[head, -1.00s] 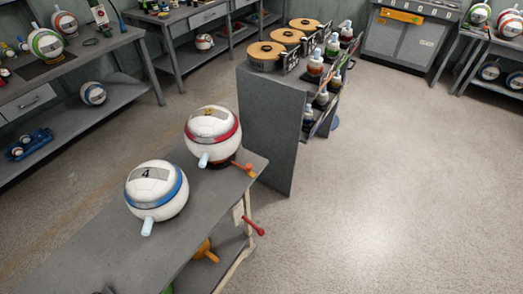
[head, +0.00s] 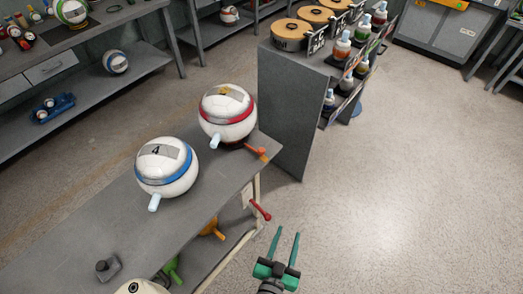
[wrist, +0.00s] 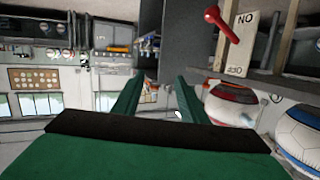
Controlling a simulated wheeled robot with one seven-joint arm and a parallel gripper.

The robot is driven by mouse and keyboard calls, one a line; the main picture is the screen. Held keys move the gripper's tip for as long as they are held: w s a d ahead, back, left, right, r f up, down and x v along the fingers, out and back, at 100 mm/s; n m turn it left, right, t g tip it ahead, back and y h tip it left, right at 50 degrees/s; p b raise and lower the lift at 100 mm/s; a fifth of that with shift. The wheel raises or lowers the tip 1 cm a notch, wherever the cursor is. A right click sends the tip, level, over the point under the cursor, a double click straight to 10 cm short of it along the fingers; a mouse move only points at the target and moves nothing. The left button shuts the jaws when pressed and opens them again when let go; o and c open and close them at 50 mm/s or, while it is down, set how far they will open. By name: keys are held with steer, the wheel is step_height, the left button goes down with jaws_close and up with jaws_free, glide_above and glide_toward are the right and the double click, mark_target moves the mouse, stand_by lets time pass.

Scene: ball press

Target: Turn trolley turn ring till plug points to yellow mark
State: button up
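A white ball with a red band (head: 228,116) sits on a grey trolley top (head: 85,240). A light-blue plug (head: 215,140) sticks out of its front left, and a small yellow mark (head: 223,92) shows near its top. An orange-ended handle (head: 256,152) sticks out at its lower right. A white ball with a blue band (head: 167,168) and its own light-blue plug (head: 154,203) stand nearer. I cannot make out a separate turn ring. My gripper (head: 286,234) has green fingers spread apart and empty, right of the trolley. Its fingers also show in the wrist view (wrist: 155,80).
A red lever (head: 261,210) juts from the trolley's right side; the wrist view shows it (wrist: 220,24) by an on/off plate (wrist: 240,45), upside down. A grey cabinet (head: 290,115) with bottles stands behind. The floor (head: 420,180) to the right is clear.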

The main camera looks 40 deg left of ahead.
steer(key=w+a+r+n+y, duration=0.1)
steer(key=w+a+n+y, duration=0.25)
steer(key=w+a, duration=0.55)
steer(key=n+g+y, duration=0.1)
steer(key=n+y, duration=0.1)
steer(key=y, duration=0.2)
glide_toward(262, 153)
steer(key=x, duration=1.1)
steer(key=shift+w+a, duration=0.1)
steer(key=shift+a, duration=0.05)
jaws_close()
